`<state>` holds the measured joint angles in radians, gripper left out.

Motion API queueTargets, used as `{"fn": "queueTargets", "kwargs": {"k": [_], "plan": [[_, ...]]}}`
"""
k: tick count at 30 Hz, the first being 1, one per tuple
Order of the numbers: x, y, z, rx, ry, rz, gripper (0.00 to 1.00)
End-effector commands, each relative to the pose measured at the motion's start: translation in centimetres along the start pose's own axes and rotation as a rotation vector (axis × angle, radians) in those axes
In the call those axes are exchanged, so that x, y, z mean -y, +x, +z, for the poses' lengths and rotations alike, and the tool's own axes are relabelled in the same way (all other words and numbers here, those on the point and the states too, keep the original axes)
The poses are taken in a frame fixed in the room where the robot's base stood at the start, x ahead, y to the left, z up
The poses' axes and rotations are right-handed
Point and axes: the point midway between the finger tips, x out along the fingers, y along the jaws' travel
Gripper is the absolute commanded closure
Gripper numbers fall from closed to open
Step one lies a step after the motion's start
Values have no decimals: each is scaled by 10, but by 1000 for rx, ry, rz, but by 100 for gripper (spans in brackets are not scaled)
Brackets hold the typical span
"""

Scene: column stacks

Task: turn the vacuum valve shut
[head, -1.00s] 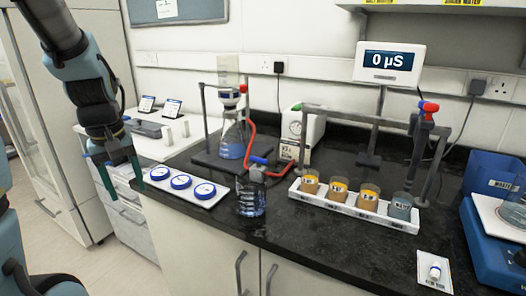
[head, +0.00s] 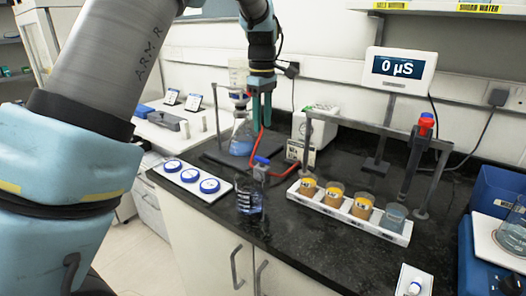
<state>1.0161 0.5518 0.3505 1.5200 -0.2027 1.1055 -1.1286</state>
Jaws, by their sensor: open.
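A small grey fitting with a blue handle (head: 261,160), which looks like the vacuum valve, sits on the line of the red hose (head: 277,158). The hose links a filter flask (head: 242,138) with blue liquid to a white pump (head: 314,126) at the back. My gripper (head: 261,122) points down with its teal fingers open and empty. In the picture it is above the blue handle and beside the flask's right side; its exact depth is hard to tell.
A white tray (head: 215,195) with blue-rimmed discs lies to the left. A meter display (head: 400,66) stands behind.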

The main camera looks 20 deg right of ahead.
Motion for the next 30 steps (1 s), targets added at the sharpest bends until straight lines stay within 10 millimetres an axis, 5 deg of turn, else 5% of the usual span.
{"fn": "queueTargets", "kwargs": {"k": [18, 30], "plan": [[2, 94, -1, 1, -1, -3, 55], [1, 105, -1, 0, -1, 0, 55]]}}
